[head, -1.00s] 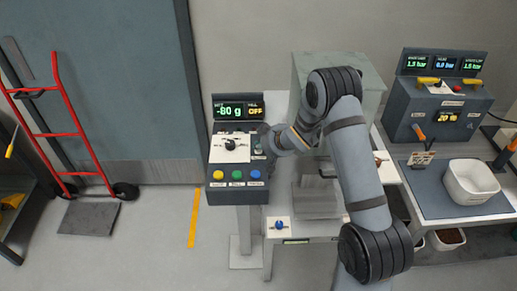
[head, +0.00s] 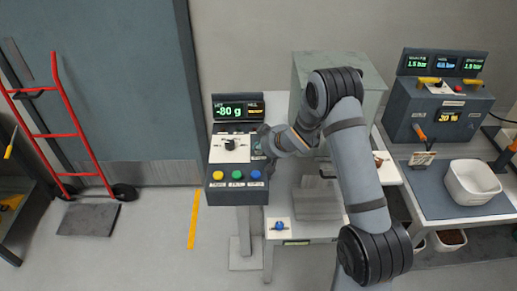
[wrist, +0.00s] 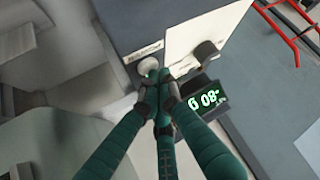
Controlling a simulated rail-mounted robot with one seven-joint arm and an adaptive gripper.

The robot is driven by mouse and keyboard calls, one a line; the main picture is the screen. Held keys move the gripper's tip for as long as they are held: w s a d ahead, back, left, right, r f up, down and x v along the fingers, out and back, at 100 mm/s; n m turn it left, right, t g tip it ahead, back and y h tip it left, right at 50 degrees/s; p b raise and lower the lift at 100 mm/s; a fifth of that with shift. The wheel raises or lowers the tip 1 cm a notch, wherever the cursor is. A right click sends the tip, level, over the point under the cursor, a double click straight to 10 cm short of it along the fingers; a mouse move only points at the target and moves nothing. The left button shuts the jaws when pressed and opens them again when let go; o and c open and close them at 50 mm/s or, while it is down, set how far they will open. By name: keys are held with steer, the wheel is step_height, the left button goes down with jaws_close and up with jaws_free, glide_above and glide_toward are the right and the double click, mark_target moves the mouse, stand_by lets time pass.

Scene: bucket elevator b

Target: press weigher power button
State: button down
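The weigher console (head: 216,160) is a dark box with a display reading -80 g (head: 231,112) and a second, smaller orange display (head: 255,111) beside it. A pale round button (wrist: 148,67) with a label strip sits at the corner of the console in the wrist view. My gripper (wrist: 158,76) has its fingertips together, empty, right at this button and partly over it. I cannot tell whether they touch it or whether it is pressed in. In the head view my gripper (head: 262,147) covers the button at the console's right side.
A black knob (head: 230,144) on a white plate and yellow, green and blue buttons (head: 236,175) are close by on the console. A blue button (head: 280,226) is on the table below. A second console (head: 436,110) and white bin (head: 474,182) stand right. A red hand truck (head: 75,130) stands left.

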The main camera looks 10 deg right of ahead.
mark_target(259, 152)
steer(key=shift+s, duration=0.1)
step_height(259, 152, up, 6)
steer(key=p, duration=0.4)
steer(key=shift+r+p, duration=0.1)
steer(key=shift+p, duration=0.25)
